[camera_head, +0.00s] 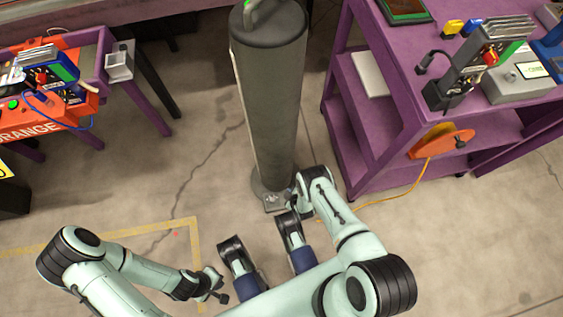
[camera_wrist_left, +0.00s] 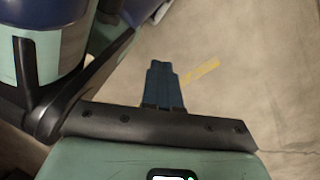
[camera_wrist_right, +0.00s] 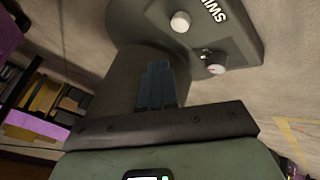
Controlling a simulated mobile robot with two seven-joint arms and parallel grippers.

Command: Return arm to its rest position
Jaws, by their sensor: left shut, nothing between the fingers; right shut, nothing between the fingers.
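My left gripper (camera_wrist_left: 164,85) is shut and empty, with its blue fingers together over bare floor in the left wrist view. In the head view the left gripper (camera_head: 220,296) is low, left of the middle, beside my own body. My right gripper (camera_wrist_right: 157,85) is shut and empty; its blue fingers show in front of the grey column (camera_wrist_right: 125,75) in the right wrist view. In the head view my right arm reaches up to the foot of this column (camera_head: 272,100). Whether the fingers touch the column cannot be told.
The column's foot has a panel with white knobs (camera_wrist_right: 180,21) and partly visible lettering. A purple shelf unit (camera_head: 385,130) with devices stands on the right, an orange reel (camera_head: 440,143) on its side. A purple bench (camera_head: 92,62) is at left. The floor at lower left is mostly clear.

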